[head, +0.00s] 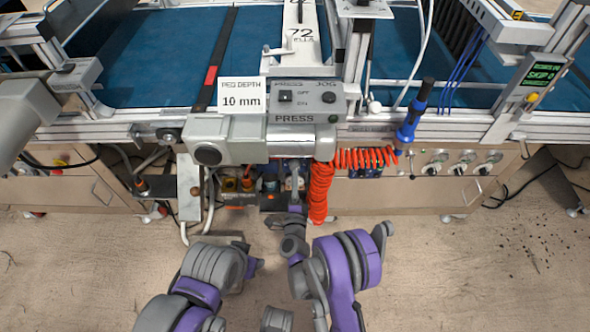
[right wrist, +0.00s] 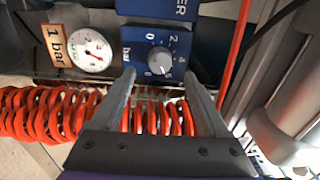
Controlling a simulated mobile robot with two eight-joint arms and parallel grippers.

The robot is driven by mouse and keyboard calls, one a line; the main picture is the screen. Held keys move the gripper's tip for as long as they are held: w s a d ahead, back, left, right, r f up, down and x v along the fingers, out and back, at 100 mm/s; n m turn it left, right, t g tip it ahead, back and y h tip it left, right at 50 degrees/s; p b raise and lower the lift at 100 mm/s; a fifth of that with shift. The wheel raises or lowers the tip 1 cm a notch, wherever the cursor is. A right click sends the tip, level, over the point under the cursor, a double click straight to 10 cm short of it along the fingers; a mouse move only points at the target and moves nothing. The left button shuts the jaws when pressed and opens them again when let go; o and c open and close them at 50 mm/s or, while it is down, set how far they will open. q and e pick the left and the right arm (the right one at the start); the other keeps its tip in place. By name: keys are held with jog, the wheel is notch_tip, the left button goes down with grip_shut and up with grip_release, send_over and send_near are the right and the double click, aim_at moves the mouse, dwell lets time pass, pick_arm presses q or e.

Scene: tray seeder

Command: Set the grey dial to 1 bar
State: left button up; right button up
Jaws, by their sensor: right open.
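In the right wrist view, the grey dial (right wrist: 161,61) sits on a blue panel (right wrist: 166,50) printed with "bar" and a ring of numbers. Its white mark points toward the lower right of the picture. A round white gauge (right wrist: 91,50) with a red needle stands left of it, beside a "1 bar" label (right wrist: 56,46). My right gripper (right wrist: 159,76) is open, its fingertips apart on either side of the dial's lower edge; contact cannot be told. In the head view my right gripper (head: 295,209) reaches under the press. My left arm is at lower left; its jaw state is unclear.
A coiled orange hose (head: 320,190) hangs right of my right gripper and runs behind its fingers in the wrist view. The press box (head: 213,152) overhangs the area. The floor in front is clear.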

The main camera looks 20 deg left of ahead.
jog(key=x, duration=0.5)
jog(key=shift+w+a, duration=0.1)
jog(key=shift+w, duration=0.25)
grip_shut()
